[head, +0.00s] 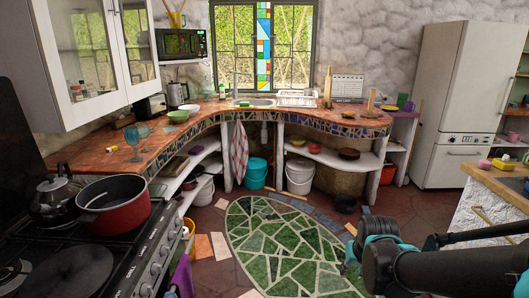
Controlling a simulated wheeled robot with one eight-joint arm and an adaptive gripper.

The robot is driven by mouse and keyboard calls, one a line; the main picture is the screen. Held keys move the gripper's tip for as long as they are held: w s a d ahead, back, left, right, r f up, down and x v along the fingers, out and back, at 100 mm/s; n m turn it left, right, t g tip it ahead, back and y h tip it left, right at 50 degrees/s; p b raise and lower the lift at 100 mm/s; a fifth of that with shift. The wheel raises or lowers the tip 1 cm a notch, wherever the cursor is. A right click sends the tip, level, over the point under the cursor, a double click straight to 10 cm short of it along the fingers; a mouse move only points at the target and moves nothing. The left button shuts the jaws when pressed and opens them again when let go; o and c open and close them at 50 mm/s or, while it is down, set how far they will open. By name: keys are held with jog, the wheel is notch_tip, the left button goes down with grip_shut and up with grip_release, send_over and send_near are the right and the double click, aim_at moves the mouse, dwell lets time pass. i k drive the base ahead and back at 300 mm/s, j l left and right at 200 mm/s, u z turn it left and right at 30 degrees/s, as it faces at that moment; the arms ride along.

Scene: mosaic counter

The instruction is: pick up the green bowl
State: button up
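A light green bowl (178,116) sits upright on the left part of the curved mosaic counter (150,146), in front of the kettle. A paler bowl shows just behind it, next to the kettle. My gripper (354,256) is at the lower right, over the floor by the green mosaic. It is far from the green bowl and touches nothing that I can see. The dark arm and teal joint hide most of it, so its fingers cannot be made out.
Blue glass goblets (133,138) stand on the counter nearer than the bowl. A red pot (113,204) and kettle are on the stove (140,245) at left. A wall cabinet (95,50) overhangs the left counter. The mosaic floor (280,240) is clear. Another counter (500,180) is at right.

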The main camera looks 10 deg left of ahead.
aim_at(180, 117)
jog(key=i+u, duration=0.15)
jog(key=i, duration=0.8)
jog(key=i+l+u, duration=0.15)
jog(key=i, duration=0.8)
